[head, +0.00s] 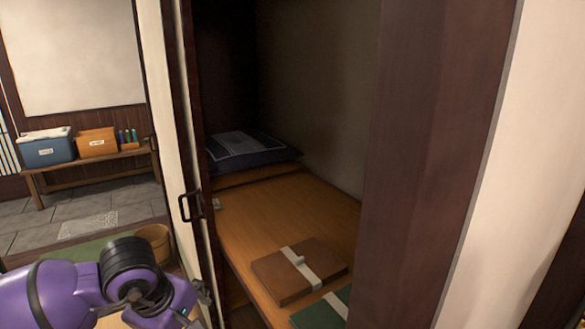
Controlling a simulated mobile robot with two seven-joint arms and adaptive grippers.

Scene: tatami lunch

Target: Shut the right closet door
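The closet door (164,90), a pale panel with a dark wooden edge, stands open at the left of the closet opening. A dark bar handle (184,207) is on its edge. The opening runs from this edge to a wide dark post (440,150) on the right. My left arm comes in at the lower left. The end of my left gripper (203,291) shows small and dark by the lower part of the door edge, below the handle. I cannot tell if it touches the door or how its fingers stand. My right gripper is out of view.
Inside the closet, a wooden shelf (245,215) holds a dark cushion (250,147), a brown box with a pale band (285,272) and a green box (318,314). At the left are a bench (95,170) with bins and a wooden bucket (155,240).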

